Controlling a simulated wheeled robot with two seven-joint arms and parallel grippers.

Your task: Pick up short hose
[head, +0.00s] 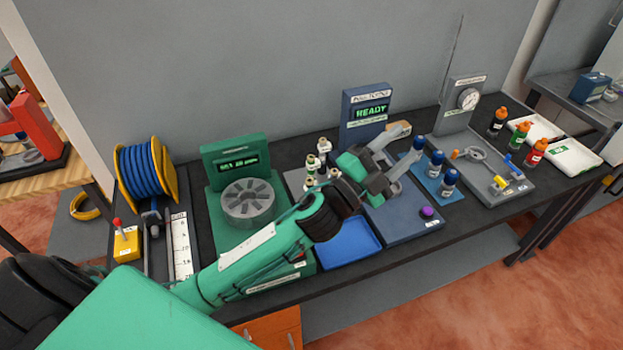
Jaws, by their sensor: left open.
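My left arm reaches in from the lower left, and its gripper (403,146) is open over the blue station with the READY display (368,112). Its two grey fingers are spread, and I see nothing held between them. I cannot pick out a separate short hose; the gripper and arm hide part of the station. A blue hose (143,172) is wound on a yellow reel at the left. A thin grey looped line (487,151) lies on the gauge station (512,187). My right gripper is not in view.
A green station (237,160) with a round slotted disc stands left of the gripper. Blue-capped bottles (449,180) stand close on its right. A blue tray (345,243) is at the front. Orange- and green-capped bottles and white trays (575,157) are farther right.

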